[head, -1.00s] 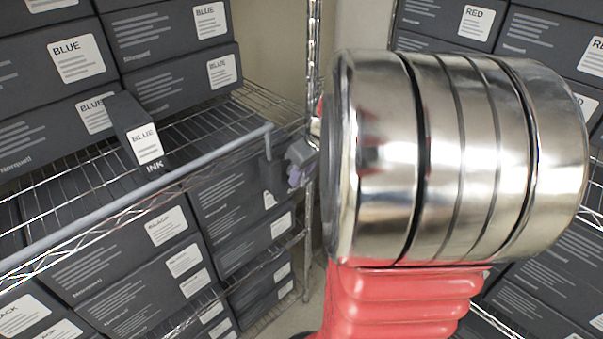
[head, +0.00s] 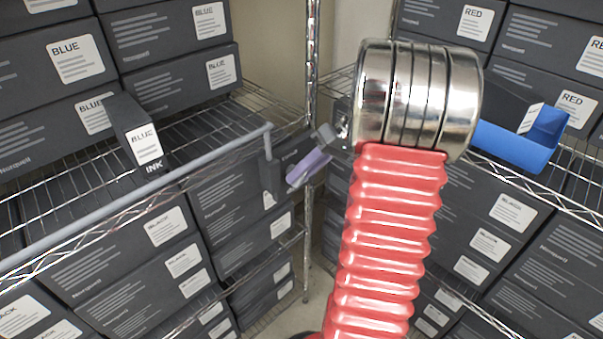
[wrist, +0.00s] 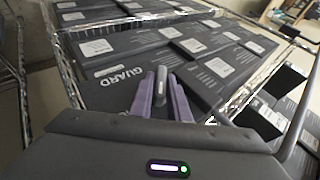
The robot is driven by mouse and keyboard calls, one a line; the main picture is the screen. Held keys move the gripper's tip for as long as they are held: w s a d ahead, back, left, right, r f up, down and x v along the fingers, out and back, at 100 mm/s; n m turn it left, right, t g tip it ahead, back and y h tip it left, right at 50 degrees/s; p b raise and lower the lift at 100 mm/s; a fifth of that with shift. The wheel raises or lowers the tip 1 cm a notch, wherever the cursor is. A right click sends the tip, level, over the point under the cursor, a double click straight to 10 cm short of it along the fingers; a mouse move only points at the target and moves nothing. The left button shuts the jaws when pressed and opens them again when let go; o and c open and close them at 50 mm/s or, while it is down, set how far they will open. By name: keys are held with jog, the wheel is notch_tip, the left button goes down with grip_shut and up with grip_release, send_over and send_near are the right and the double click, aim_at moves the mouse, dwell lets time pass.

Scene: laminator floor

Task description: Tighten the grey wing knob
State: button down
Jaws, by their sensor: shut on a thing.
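In the wrist view, the grey wing knob (wrist: 161,84) stands upright between the purple fingers of my gripper (wrist: 160,95), which are shut on it. The knob is in front of a dark panel lettered GUARD (wrist: 115,90). In the head view, my gripper (head: 291,182) is at the right end of the left shelf, with its purple fingers pointing down and to the left against a dark plate (head: 269,172). The knob is hidden or too small to tell there.
A grey rail (head: 130,195) runs along the left wire shelf's front edge and bends at its right end, close to my gripper. Dark boxes labelled BLUE (head: 75,58) and BLACK (head: 160,235) fill the left shelves. A chrome post (head: 312,75) stands behind my gripper.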

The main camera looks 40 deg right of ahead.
jog(key=shift+d+f+m+y, duration=0.1)
jog(key=shift+m+y, duration=0.15)
jog(key=shift+y, duration=0.65)
jog(key=shift+d+f+m+y, duration=0.1)
jog(key=shift+m+y, duration=0.15)
jog(key=shift+y, duration=0.65)
jog(key=shift+t, duration=0.3)
jog(key=c, duration=1.8)
grip_release()
jog(key=shift+r, duration=0.1)
jog(key=shift+o, duration=0.2)
jog(key=shift+a+r, duration=0.1)
